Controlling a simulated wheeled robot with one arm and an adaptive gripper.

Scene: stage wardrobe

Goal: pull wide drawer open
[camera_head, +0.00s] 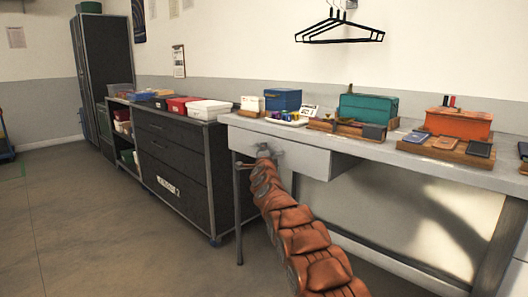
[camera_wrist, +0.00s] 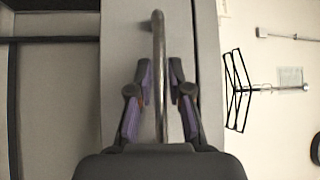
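The wide drawer (camera_head: 301,158) has a pale grey front under the light workbench top. In the wrist view, its front (camera_wrist: 117,45) fills the middle, turned sideways. A long metal bar handle (camera_wrist: 158,60) runs along it. My gripper (camera_head: 266,155) is at the drawer front in the head view and hides part of the handle there. In the wrist view, my gripper (camera_wrist: 160,100) is open, with one purple-padded finger on each side of the bar. Gaps show between the fingers and the bar. I cannot tell whether the drawer is fully closed.
The workbench (camera_head: 237,120) holds a blue box (camera_head: 283,100), a teal box (camera_head: 368,108) and an orange box (camera_head: 458,124). A dark drawer cabinet (camera_head: 172,155) stands to the left. Black hangers (camera_head: 340,30) hang on the wall. The floor (camera_head: 110,240) before the cabinet is clear.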

